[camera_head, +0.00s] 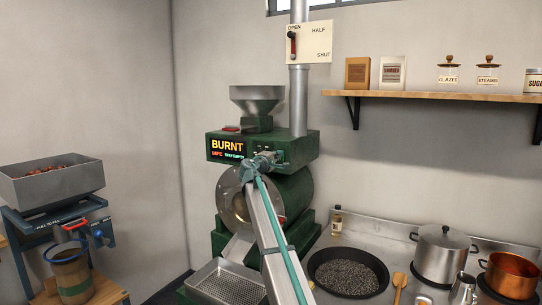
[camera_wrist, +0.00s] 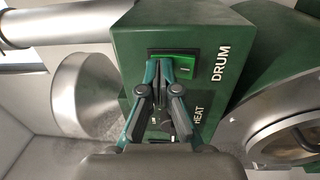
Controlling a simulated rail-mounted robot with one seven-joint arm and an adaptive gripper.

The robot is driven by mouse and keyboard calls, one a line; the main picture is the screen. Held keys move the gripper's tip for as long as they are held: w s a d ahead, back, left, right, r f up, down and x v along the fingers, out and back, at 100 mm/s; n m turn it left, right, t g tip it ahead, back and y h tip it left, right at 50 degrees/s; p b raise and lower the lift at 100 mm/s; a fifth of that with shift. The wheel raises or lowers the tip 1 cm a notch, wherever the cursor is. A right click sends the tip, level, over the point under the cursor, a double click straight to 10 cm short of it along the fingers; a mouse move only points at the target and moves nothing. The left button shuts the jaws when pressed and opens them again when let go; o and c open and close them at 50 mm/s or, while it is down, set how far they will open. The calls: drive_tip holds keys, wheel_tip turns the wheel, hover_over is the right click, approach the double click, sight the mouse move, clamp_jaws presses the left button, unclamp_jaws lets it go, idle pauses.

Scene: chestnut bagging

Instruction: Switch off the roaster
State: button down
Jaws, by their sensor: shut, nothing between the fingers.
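The green roaster (camera_head: 295,147) stands in the middle of the head view, with a lit display (camera_head: 227,148) reading "BURNT" in orange. My gripper (camera_head: 262,158) is at the right part of its control panel. In the wrist view my gripper (camera_wrist: 166,68) is shut and empty, its fingertips close to a bright green switch (camera_wrist: 190,65) beside the word "DRUM". I cannot tell whether they touch it. The "HEAT" label (camera_wrist: 198,112) shows beside my fingers, and its control is mostly hidden behind them.
A metal hopper (camera_head: 257,98) tops the roaster and a perforated tray (camera_head: 226,282) sits below. A lever plate (camera_head: 309,42) marked open, half and shut is on the flue. At right, a pan (camera_head: 375,257) and pots (camera_head: 443,250) occupy the counter.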

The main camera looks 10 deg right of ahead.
drive_tip(key=r+b+v, duration=0.2)
drive_tip(key=b+v, duration=0.1)
drive_tip(key=v, duration=1)
drive_tip(key=shift+s+a+r, duration=0.2)
drive_tip(key=shift+s+a, duration=0.05)
drive_tip(key=shift+s, duration=0.15)
